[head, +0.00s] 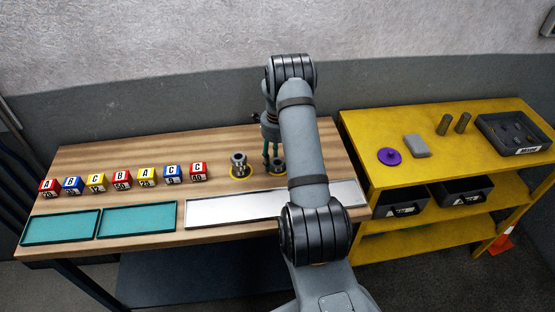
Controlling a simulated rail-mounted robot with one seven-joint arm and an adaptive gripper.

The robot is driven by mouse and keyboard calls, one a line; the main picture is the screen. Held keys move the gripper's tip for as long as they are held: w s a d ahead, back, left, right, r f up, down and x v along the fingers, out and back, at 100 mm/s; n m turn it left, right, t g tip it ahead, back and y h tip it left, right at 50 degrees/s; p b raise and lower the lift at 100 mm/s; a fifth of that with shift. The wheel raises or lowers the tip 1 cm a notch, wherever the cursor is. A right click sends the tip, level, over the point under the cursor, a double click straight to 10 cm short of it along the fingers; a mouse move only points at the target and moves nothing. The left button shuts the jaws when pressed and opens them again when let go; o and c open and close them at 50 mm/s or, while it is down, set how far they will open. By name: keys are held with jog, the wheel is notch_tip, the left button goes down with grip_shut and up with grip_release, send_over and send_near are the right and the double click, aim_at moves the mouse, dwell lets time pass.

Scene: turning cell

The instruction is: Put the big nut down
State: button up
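My gripper (271,156) points down over the wooden table, low above its right part, with its fingers partly hidden by my arm. A grey metal piece (278,166) stands on a yellow-ringed spot right by the fingertips, partly covered by my arm. A similar grey metal piece (239,161) stands on another yellow-ringed spot to the left, apart from my gripper. I cannot tell which of these, if either, is the big nut. Whether the fingers hold anything is too small to tell.
Lettered cubes (122,178) stand in a row at left, behind two teal trays (128,222). A pale metal plate (230,211) lies along the front edge. The yellow shelf (400,118) at right holds a purple disc (389,156), a grey block, two cylinders and a dark tray (493,127).

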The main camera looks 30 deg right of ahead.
notch_tip(320, 180, up, 12)
jog(key=b, duration=0.2)
jog(key=shift+r+b, duration=0.2)
jog(key=shift+b, duration=0.15)
jog(key=shift+d, duration=0.1)
dwell(0.3)
